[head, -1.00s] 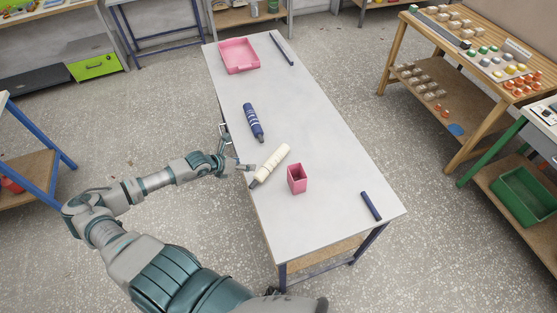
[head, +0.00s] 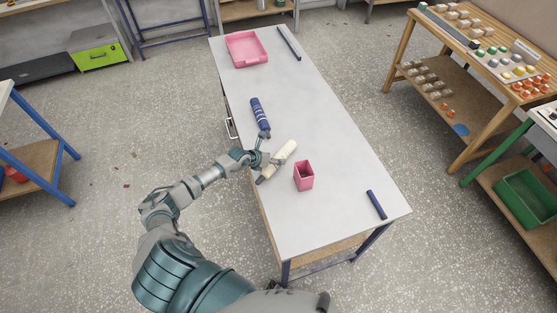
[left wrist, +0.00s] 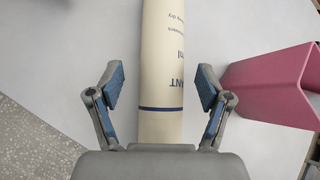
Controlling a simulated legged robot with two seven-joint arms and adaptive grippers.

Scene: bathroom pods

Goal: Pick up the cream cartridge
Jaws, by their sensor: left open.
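The cream cartridge (head: 281,156) lies on its side on the white table (head: 335,160), near the table's left edge, with its dark tip towards the lower left. In the left wrist view the cartridge (left wrist: 162,70) runs up between the two blue-padded fingers of my left gripper (left wrist: 160,88). The fingers stand open, one on each side, with a gap to the cartridge. My right gripper is not in view.
A pink square cup (head: 304,176) stands close to the right of the cartridge; it also shows in the left wrist view (left wrist: 270,85). A blue cartridge (head: 259,116) lies farther back. A pink tray (head: 247,63) and two dark bars (head: 289,44) (head: 376,204) are on the table.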

